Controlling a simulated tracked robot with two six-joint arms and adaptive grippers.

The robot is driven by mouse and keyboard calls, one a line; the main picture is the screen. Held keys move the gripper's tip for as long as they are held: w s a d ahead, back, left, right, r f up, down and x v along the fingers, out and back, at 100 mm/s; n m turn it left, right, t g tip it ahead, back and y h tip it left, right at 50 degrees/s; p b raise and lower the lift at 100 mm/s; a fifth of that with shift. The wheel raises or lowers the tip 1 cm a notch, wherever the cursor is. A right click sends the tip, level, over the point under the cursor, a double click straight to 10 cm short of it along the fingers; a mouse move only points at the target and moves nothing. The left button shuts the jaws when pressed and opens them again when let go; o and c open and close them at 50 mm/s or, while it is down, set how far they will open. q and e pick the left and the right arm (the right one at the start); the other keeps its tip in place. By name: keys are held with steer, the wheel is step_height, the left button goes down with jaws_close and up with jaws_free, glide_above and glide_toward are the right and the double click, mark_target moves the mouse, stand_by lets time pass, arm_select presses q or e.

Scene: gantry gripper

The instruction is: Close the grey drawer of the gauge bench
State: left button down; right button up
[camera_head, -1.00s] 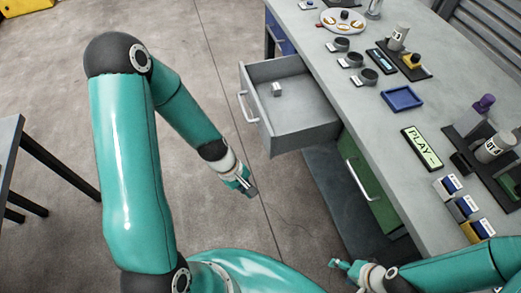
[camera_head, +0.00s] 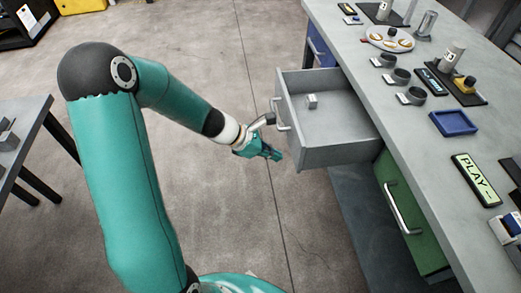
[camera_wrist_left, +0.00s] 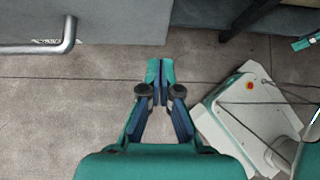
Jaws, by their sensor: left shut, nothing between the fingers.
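The grey drawer (camera_head: 335,142) of the gauge bench (camera_head: 400,115) stands pulled out to the left, with a small light block (camera_head: 312,101) inside. Its curved metal handle (camera_head: 281,116) is on the front face. In the left wrist view, the drawer's front (camera_wrist_left: 120,20) and handle (camera_wrist_left: 50,40) are at the upper left. My left gripper (camera_head: 275,154) is shut and empty, just left of the drawer's front and below the handle. It appears apart from the drawer in the left wrist view (camera_wrist_left: 158,75). My right gripper is not in the head view.
A green drawer (camera_head: 410,215) is below the grey one and a blue drawer (camera_head: 320,45) is farther back. Another table (camera_head: 25,140) stands at left, with open floor between.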

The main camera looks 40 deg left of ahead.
mark_target(298, 158)
arm_select(q)
steer(key=w+d, duration=0.3)
steer(key=shift+w+f, duration=0.15)
steer(key=shift+f, duration=0.25)
steer(key=shift+w+d, duration=0.1)
steer(key=shift+w, duration=0.1)
steer(key=shift+w, duration=0.1)
